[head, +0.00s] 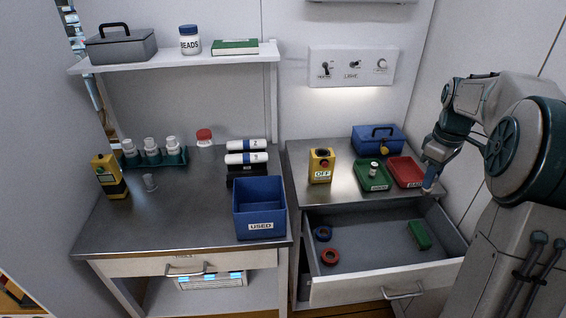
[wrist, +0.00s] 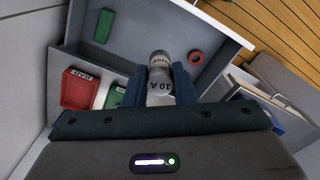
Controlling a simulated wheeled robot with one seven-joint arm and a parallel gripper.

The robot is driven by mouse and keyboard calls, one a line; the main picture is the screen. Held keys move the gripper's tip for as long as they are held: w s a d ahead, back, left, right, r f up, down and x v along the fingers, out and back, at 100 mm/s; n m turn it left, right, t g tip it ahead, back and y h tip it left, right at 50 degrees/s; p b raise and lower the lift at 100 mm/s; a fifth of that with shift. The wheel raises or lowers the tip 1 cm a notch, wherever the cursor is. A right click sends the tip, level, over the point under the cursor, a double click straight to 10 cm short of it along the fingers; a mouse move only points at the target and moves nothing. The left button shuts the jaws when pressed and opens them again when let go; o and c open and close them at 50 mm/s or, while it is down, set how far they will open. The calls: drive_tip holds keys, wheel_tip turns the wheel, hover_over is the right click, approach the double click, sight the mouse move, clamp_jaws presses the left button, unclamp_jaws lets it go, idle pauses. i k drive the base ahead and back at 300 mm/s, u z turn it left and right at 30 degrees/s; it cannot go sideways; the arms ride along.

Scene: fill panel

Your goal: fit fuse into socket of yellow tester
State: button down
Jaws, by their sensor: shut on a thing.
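My gripper (wrist: 160,84) is shut on a grey fuse (wrist: 160,68) with white bands reading "FUSE" and "10 A". In the head view my gripper (head: 428,186) is above the right edge of the open drawer, beside the red tray; the fuse is too small there to make out clearly. A yellow box with a red button and an "OFF" label (head: 321,166) stands on the right counter.
The open drawer (head: 372,252) holds a blue ring, a red ring and a green block. A green tray (head: 374,186) with a pale cylinder, a red tray (head: 407,181) and a blue toolbox (head: 378,138) are behind it. The left counter has a blue bin (head: 260,221) and bottle rack (head: 152,158).

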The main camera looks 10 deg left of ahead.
sight(317, 175)
drive_tip(key=u, duration=1.8)
drive_tip(key=i, duration=0.45)
drive_tip(key=z, duration=1.75)
drive_tip(key=i, duration=0.5)
drive_tip(key=u, duration=0.1)
